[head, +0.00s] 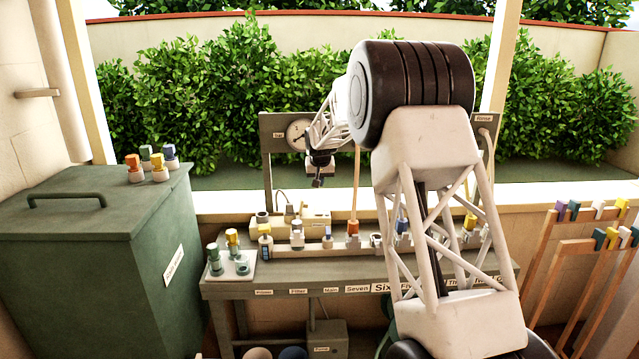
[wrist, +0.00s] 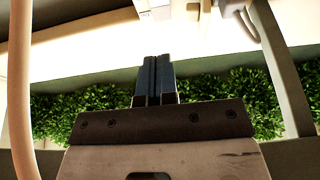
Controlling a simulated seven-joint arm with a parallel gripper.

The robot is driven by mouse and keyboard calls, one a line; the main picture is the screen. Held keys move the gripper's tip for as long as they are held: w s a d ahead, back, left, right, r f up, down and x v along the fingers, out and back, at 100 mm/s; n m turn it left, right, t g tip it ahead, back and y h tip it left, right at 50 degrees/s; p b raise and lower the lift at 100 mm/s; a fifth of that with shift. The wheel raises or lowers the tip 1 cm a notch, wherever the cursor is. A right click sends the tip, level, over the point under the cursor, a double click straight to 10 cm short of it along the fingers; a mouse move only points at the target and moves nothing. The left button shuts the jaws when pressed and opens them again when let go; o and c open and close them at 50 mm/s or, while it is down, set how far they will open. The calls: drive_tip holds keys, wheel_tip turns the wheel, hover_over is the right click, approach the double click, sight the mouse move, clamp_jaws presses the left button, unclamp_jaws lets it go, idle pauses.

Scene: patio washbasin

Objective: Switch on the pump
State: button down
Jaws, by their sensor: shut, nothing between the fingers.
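A grey box (head: 326,335) with a small label, which looks like "Pump" but is hard to read, hangs below the bench at the bottom of the head view. Its switch cannot be made out. My gripper (head: 317,183) is above the back of the bench in the head view, pointing down and well above and apart from the box. In the wrist view its two dark fingers (wrist: 154,80) are together with nothing between them. The box does not show in the wrist view.
The bench (head: 235,290) carries a row of coloured fittings, a pale box (head: 318,219) and a small tray (head: 230,268). A round gauge (head: 298,134) is on the frame behind. A green bin (head: 90,265) stands left; wooden racks (head: 570,243) stand right.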

sight(318, 207)
drive_tip(key=shift+w, duration=0.1)
drive_tip(key=shift+w+t, duration=0.3)
drive_tip(key=shift+w, duration=0.25)
drive_tip(key=shift+f, duration=0.1)
drive_tip(key=shift+x, duration=6.85)
drive_tip(key=shift+w+f, duration=0.1)
drive_tip(key=shift+f, duration=0.2)
